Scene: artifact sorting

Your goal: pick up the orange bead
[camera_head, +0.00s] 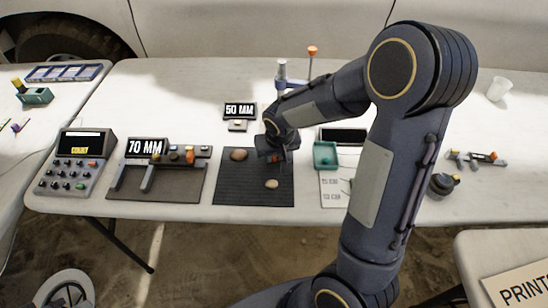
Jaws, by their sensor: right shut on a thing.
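My right gripper (275,156) points down over the dark ribbed mat (228,190), near its back right part. It is shut on a small orange-red thing (273,159), which looks like the orange bead; the fingers hide most of it. I cannot tell whether it touches the mat. A brown pebble-like piece (239,154) lies on the mat to the left of the gripper, and a pale tan one (272,184) lies in front of it. My left gripper is not in view.
A 70 MM gauge block (146,148) and a counter box with buttons (82,160) stand to the left. A 50 MM sign (239,110) stands behind the mat. The mat's front left is clear.

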